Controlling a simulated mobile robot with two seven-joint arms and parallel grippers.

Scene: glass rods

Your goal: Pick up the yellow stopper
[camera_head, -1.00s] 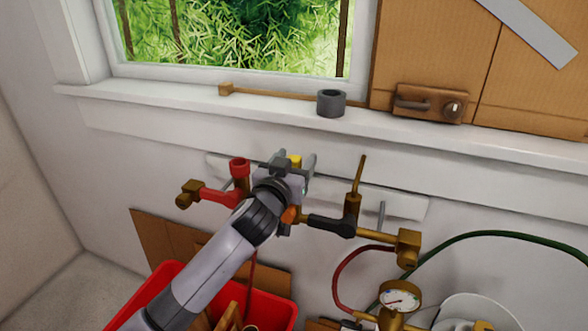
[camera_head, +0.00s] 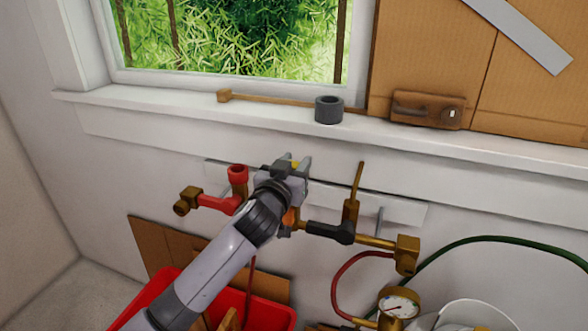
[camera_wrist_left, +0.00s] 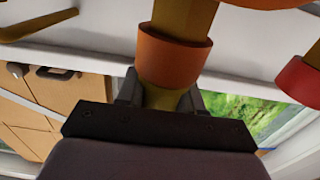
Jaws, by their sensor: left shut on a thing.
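The yellow stopper (camera_head: 295,164) shows only as a small patch between the fingers of my left gripper (camera_head: 294,167), at the pipework below the window sill. In the left wrist view a dull yellow piece (camera_wrist_left: 160,97) sits between the two dark fingertips, just beside an orange ring (camera_wrist_left: 172,55). My left gripper is shut on the stopper. Its wrist hides most of the stopper and the fitting behind it in the head view. I cannot tell whether the stopper is still seated in the fitting. My right gripper is not in view.
A red-capped pipe fitting (camera_head: 237,174) is close left of the gripper. A black-sleeved brass pipe (camera_head: 330,232) runs to the right, near a pressure gauge (camera_head: 398,303). A grey ring (camera_head: 329,110) stands on the sill above. A red bin (camera_head: 262,310) is below.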

